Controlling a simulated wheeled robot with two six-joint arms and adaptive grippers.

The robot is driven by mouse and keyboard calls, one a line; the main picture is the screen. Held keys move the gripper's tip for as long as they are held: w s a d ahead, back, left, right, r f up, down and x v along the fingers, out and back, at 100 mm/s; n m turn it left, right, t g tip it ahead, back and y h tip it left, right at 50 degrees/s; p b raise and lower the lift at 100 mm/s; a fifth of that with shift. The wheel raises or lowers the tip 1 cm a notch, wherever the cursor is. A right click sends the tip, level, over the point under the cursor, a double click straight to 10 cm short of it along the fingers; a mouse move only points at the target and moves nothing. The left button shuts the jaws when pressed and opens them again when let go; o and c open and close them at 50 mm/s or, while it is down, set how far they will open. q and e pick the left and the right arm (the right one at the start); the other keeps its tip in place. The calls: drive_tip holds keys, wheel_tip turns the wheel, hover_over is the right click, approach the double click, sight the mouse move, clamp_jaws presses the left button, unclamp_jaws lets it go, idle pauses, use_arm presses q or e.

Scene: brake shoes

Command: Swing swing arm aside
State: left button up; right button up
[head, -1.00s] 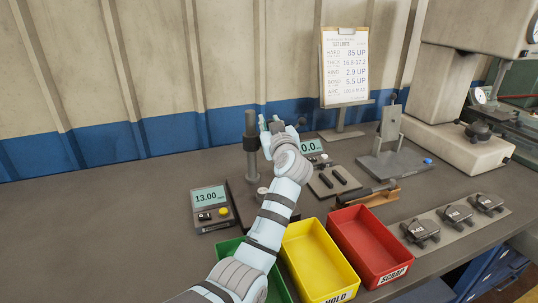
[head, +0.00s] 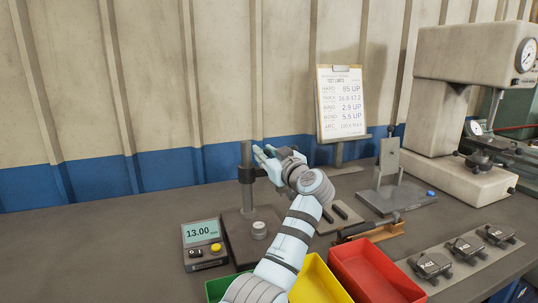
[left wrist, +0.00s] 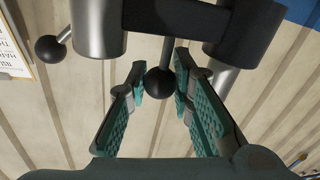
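The measuring stand has an upright grey post (head: 246,160) with a dark collar, the base of the swing arm, on it. My left gripper (head: 264,158) is beside the upper post and covers most of the swing arm in the head view. In the left wrist view the dark swing arm (left wrist: 180,16) spans between metal cylinders. A black ball knob (left wrist: 160,83) on a thin rod lies between the open fingers of my left gripper (left wrist: 160,68), with gaps on both sides. A second ball knob (left wrist: 49,48) is outside the fingers at left. My right gripper is not in view.
A gauge readout (head: 201,233) showing 13.00 stands left of the stand. Yellow (head: 318,283) and red (head: 372,275) bins are in front. A clipboard (head: 341,103) stands behind at right. Several brake shoes (head: 431,265) lie at far right. The left bench is clear.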

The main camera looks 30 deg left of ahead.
use_arm(q)
drive_tip(key=shift+o, duration=0.9)
drive_tip(key=shift+s+a, duration=0.1)
drive_tip(key=shift+a, duration=0.05)
wheel_tip(320, 180, up, 10)
